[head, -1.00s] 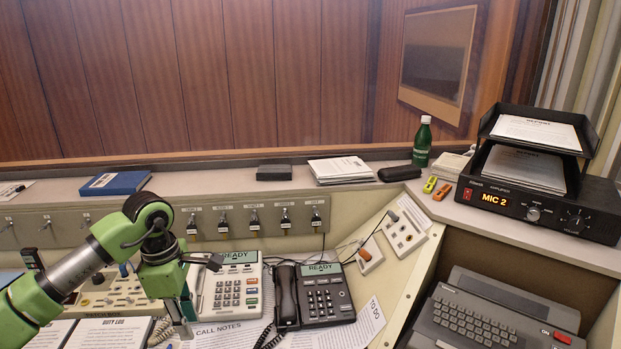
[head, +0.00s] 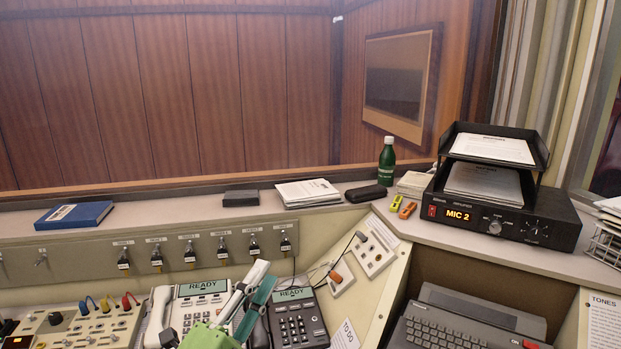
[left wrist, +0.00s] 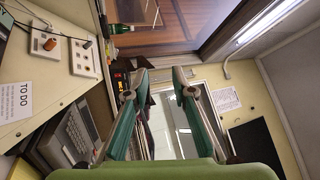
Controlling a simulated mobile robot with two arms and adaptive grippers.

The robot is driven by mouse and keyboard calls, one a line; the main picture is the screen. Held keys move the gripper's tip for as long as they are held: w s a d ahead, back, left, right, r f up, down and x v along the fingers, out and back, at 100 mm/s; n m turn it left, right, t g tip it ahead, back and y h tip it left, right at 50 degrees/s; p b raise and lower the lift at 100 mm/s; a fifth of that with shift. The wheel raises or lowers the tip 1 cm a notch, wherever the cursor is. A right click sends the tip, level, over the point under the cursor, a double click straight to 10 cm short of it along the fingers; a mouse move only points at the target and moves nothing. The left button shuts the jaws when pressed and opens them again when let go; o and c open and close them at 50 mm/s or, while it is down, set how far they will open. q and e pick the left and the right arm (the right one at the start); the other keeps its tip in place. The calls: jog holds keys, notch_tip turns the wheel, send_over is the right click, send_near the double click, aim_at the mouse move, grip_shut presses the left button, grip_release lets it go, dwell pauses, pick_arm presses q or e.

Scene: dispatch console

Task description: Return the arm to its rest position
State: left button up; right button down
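My left gripper (head: 262,279) rises from the bottom edge of the head view, with its green body low and its fingers pointing up, in front of the two desk phones. In the left wrist view its two green-and-grey fingers (left wrist: 160,75) stand apart with nothing between them. The gripper is open and empty. Most of the left arm is below the head view. My right gripper is in neither view.
The white phone (head: 186,308) and black phone (head: 306,325) are partly behind my gripper. A switch panel (head: 100,258) runs behind them. A green bottle (head: 387,161), amplifier (head: 545,227) and paper tray (head: 541,148) stand on the ledge. A keyboard machine (head: 440,335) is at lower right.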

pick_arm(q)
jog(key=s+a+f+n+g+y, duration=0.3)
jog(key=a+f+n+y, duration=0.25)
jog(key=f+n, duration=0.35)
jog(key=s+a+f+n+g+y, duration=0.3)
jog(key=a+f+n+y, duration=0.3)
jog(key=f, duration=0.5)
jog(key=s+f+n+g+h, duration=0.1)
jog(key=s+f+n+g, duration=0.3)
jog(key=s+f, duration=0.55)
jog(key=s+f+n+g+h, duration=0.1)
jog(key=s+f+g, duration=0.5)
jog(key=s, duration=0.7)
notch_tip(320, 180, down, 25)
jog(key=s+g, duration=0.2)
jog(key=s+a+f, duration=0.3)
jog(key=s+f, duration=1.3)
jog(key=s, duration=0.1)
jog(key=shift+a+f+g, duration=0.2)
jog(key=shift+f+g, duration=0.1)
jog(key=shift+g, duration=0.1)
jog(key=shift+y, duration=0.25)
